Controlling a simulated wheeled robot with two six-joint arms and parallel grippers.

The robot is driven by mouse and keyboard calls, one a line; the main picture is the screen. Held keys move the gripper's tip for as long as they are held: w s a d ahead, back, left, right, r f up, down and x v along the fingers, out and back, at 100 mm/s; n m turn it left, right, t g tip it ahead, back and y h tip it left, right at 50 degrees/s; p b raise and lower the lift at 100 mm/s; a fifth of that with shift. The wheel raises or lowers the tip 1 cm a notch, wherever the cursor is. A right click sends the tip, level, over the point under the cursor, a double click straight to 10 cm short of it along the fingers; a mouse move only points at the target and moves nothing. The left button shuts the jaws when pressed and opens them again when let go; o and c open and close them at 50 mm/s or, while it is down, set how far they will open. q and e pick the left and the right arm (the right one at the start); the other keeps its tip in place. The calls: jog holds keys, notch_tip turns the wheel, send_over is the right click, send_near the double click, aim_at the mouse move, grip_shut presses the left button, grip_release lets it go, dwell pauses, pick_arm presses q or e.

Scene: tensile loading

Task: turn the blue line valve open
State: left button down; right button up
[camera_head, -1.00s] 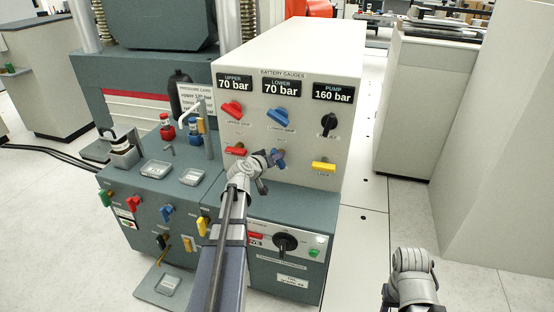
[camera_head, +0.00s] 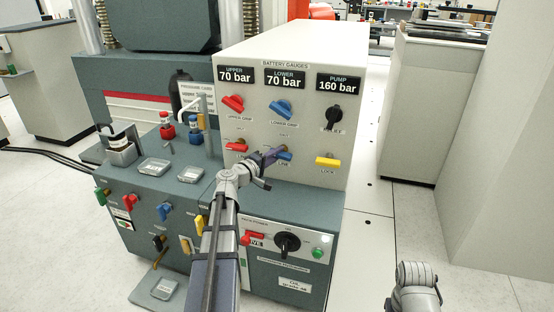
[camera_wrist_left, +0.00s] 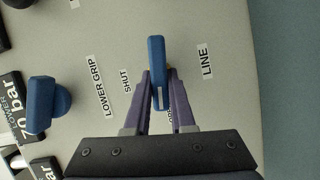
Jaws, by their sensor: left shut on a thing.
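The blue line valve (camera_head: 285,157) is on the white battery panel, below the blue lower grip knob (camera_head: 280,108). Its bar lies roughly level across the panel. My left gripper (camera_head: 271,156) reaches it from the front left and is shut on its bar. The left wrist view shows the blue bar (camera_wrist_left: 157,62) between the two purple fingers (camera_wrist_left: 159,84). The LINE label (camera_wrist_left: 207,61) and the SHUT label (camera_wrist_left: 126,81) are readable there. Another label is partly hidden behind the fingers. My right gripper is out of view.
A red valve (camera_head: 236,147) is left of the line valve, and a yellow lock handle (camera_head: 326,161) is to its right. The lower teal cabinet (camera_head: 290,271) juts out below the panel.

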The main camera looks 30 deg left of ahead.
pick_arm(q)
jog(key=shift+f+n+t+b, duration=0.2)
jog(key=shift+n+t+b, duration=0.1)
jog(key=shift+n+b, duration=0.3)
jog(key=shift+n, duration=0.3)
jog(key=c, duration=0.8)
grip_release()
jog(key=shift+o, duration=0.2)
jog(key=s+a, duration=0.1)
jog(key=s, duration=0.6)
jog(key=shift+s+a, duration=0.15)
jog(key=shift+s, duration=0.25)
